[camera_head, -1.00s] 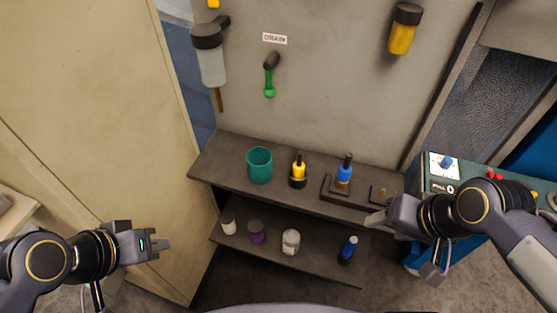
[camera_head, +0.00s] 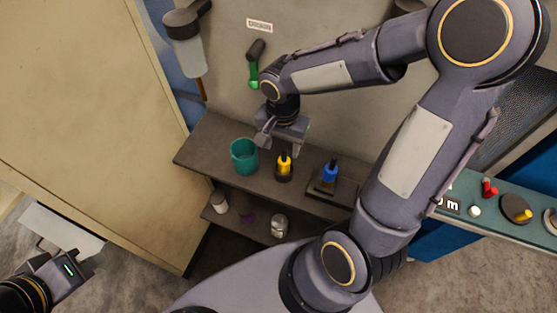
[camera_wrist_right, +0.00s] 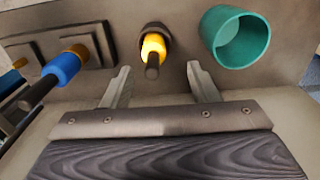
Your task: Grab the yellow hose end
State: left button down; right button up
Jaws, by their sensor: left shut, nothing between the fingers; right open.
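The yellow hose end (camera_head: 284,163) stands upright in a dark round holder on the upper shelf. It also shows in the right wrist view (camera_wrist_right: 153,47), ahead of and between the open fingers. My right gripper (camera_head: 281,146) is open just above and behind it in the head view, with nothing between its fingers; its fingers also show in the right wrist view (camera_wrist_right: 160,82). The fingers do not appear to touch the hose end. My left gripper (camera_head: 85,262) is shut and empty at the lower left, far from the shelf.
A teal cup (camera_head: 244,157) stands left of the yellow hose end, close to the right gripper. A blue hose end (camera_head: 330,172) stands in a square holder to its right. A white jar (camera_head: 279,226) stands on the lower shelf (camera_head: 262,232). A tan panel (camera_head: 90,120) fills the left.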

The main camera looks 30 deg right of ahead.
aim_at(284, 160)
jog(key=f, duration=0.6)
jog(key=shift+s+d, duration=0.15)
jog(key=shift+s, duration=0.25)
jog(key=c, duration=1.1)
jog(key=shift+r, duration=0.15)
